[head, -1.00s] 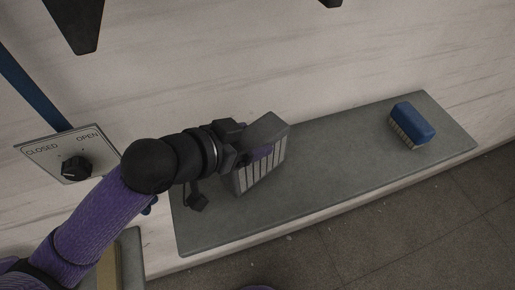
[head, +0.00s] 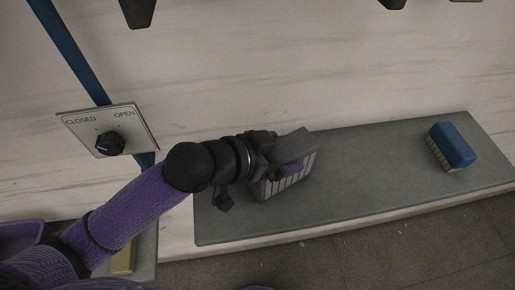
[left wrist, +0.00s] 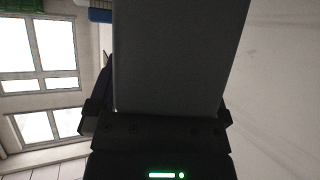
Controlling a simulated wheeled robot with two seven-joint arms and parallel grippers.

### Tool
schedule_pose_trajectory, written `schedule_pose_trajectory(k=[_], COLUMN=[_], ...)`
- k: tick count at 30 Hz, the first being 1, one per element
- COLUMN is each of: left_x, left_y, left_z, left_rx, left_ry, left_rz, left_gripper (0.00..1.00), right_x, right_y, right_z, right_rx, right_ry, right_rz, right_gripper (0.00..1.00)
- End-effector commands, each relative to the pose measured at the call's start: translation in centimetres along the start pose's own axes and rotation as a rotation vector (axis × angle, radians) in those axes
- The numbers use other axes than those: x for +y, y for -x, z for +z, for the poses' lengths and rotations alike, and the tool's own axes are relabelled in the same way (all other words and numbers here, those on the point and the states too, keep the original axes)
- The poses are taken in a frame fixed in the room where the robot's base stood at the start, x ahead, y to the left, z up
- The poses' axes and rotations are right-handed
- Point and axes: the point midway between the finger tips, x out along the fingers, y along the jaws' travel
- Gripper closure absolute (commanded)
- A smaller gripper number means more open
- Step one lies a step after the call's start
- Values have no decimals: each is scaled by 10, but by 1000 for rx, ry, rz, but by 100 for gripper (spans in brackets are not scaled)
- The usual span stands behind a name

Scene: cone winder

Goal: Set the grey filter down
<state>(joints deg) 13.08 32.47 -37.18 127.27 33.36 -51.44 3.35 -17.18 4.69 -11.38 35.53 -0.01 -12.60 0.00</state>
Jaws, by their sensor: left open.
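The grey filter (head: 296,146) is a box-like block with a plain grey top and a light pleated face. It stands on the left half of the grey shelf (head: 352,190) in the head view and appears to rest on it. My left gripper (head: 284,170) is open, with its fingers still around the filter's near side; the wrist hides part of the filter. In the left wrist view the filter's plain grey side (left wrist: 182,55) fills the middle, right in front of the gripper. My right gripper is not in view.
A blue brush (head: 453,146) with pale bristles lies at the shelf's right end, with bare shelf between it and the filter. A CLOSED/OPEN dial plate (head: 108,132) and a blue strip (head: 72,48) are on the pale wall at left. Dark floor lies below the shelf.

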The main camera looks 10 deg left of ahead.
Motion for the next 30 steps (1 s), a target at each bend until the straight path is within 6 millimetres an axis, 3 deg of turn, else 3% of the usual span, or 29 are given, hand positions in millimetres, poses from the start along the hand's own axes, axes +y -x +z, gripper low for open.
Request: schedule_pose_trajectory(k=[5, 10, 15, 21, 30], left_x=[-1, 0, 0, 0, 0], left_y=[19, 62, 106, 121, 121], left_z=[-2, -1, -7, -4, -2], left_rx=[-1, -4, -9, -2, 1], left_ry=[0, -4, 4, 2, 1], left_rz=[-3, -1, -2, 1, 0], left_gripper=[0, 0, 0, 0, 0], right_x=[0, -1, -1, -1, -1], right_y=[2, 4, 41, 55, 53], right_z=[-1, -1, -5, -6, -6], right_rx=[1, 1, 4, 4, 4], right_ry=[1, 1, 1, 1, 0], right_rz=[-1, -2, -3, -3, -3], right_gripper=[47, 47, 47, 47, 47])
